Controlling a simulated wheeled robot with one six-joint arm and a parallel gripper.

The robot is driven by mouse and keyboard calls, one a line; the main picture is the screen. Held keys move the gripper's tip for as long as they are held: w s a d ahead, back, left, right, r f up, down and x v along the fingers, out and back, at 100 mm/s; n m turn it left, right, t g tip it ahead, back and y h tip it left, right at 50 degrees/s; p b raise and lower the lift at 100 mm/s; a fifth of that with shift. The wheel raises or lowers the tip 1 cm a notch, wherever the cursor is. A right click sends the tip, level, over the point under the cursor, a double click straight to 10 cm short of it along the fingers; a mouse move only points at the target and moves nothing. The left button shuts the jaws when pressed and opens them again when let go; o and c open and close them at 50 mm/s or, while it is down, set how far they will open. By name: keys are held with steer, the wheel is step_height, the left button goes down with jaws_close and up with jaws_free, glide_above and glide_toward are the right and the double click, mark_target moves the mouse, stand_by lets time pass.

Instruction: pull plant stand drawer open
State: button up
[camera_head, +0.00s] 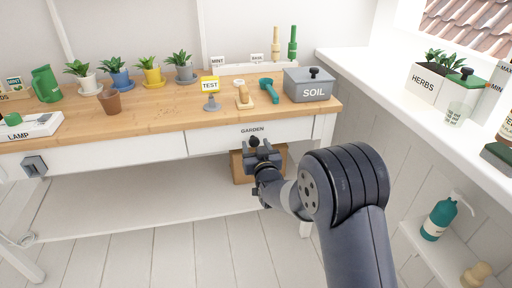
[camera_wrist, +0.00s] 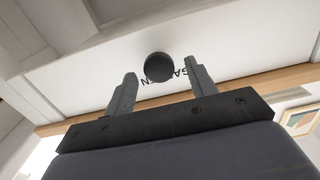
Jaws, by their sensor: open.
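The plant stand is a white table with a wooden top (camera_head: 150,114). Its right drawer (camera_head: 215,141) has a white front lettered "GARDEN" and looks shut. The drawer front (camera_wrist: 225,62) fills much of the wrist view. A round dark knob (camera_wrist: 159,66) sits on it beside the lettering, and also shows in the head view (camera_head: 254,141). My gripper (camera_head: 262,150) is in front of the drawer. In the wrist view my gripper (camera_wrist: 158,82) is open, with the knob between and just beyond its two fingertips. I cannot tell whether either finger touches the knob.
A cardboard box (camera_head: 240,166) is under the table. A white ledge (camera_head: 385,85) runs along the right. The floor (camera_head: 150,262) in front is clear.

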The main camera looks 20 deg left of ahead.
steer(key=shift+w+a, duration=0.1)
steer(key=shift+w, duration=0.05)
steer(key=shift+c, duration=0.5)
jaws_close()
